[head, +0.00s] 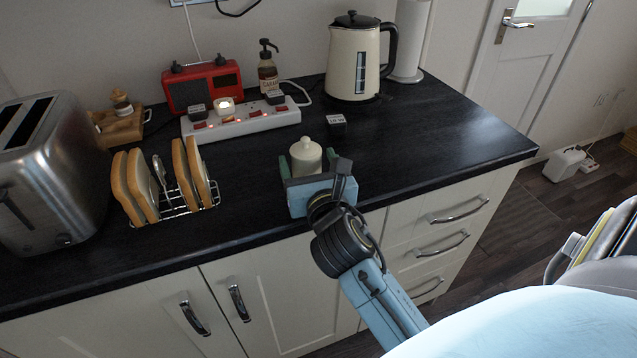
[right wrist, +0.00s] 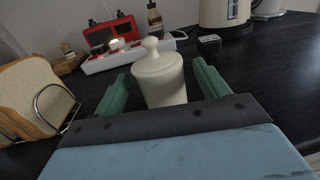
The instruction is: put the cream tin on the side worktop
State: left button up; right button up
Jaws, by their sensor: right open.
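The cream tin (head: 306,156), a small lidded pot with a round knob, stands upright on the black worktop (head: 250,205) near its front edge. My right gripper (head: 302,165) is at the tin, with its green fingers open on either side of it. In the right wrist view the tin (right wrist: 158,76) stands between the two fingers (right wrist: 160,90), with a visible gap on each side. The tin's lower front is hidden behind the gripper body in the head view. My left gripper is not in view.
A toast rack (head: 190,208) with bread and a steel toaster (head: 45,190) stand left of the tin. A power strip (head: 240,119), red radio (head: 203,87), bottle (head: 267,72) and kettle (head: 353,60) are behind. The worktop right of the tin (head: 440,130) is clear.

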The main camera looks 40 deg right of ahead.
jog(key=v, duration=0.8)
jog(key=shift+s, duration=0.3)
jog(key=shift+a+r, duration=0.1)
